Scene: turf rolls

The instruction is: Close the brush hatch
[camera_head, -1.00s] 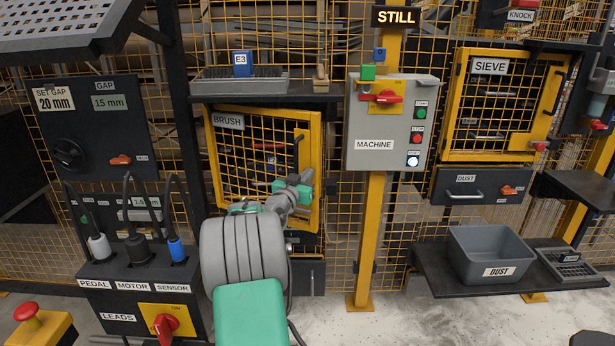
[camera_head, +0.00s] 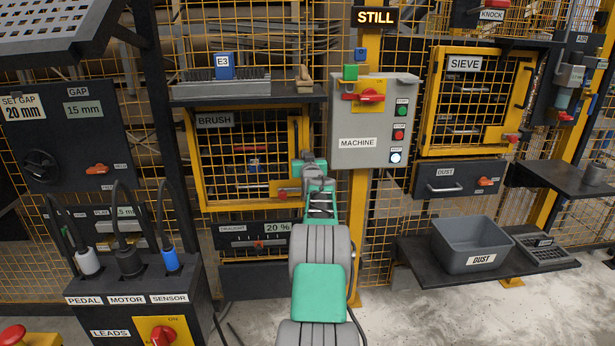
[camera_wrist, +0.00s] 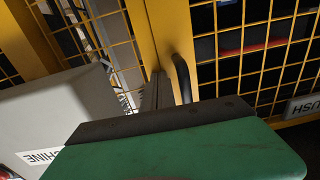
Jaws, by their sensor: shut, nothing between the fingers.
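The brush hatch (camera_head: 235,205) is a yellow-framed mesh door labelled BRUSH, left of the machine box. It looks about flush with its surround in the head view; a small gap cannot be ruled out. A red-knobbed latch (camera_head: 283,193) sits at its lower right. My gripper (camera_head: 308,163) is shut and empty, at the hatch's right edge. In the wrist view, the green and dark gripper (camera_wrist: 165,120) lies across the bottom, close to the hatch's yellow upright (camera_wrist: 170,30) and black handle (camera_wrist: 183,78). Whether it touches them cannot be told.
The grey machine box (camera_head: 372,125) on a yellow post stands just right of my gripper. A shelf (camera_head: 245,92) with a brush block juts out above the hatch. A draught panel (camera_head: 250,236) is below. The leads box (camera_head: 135,310) stands at lower left.

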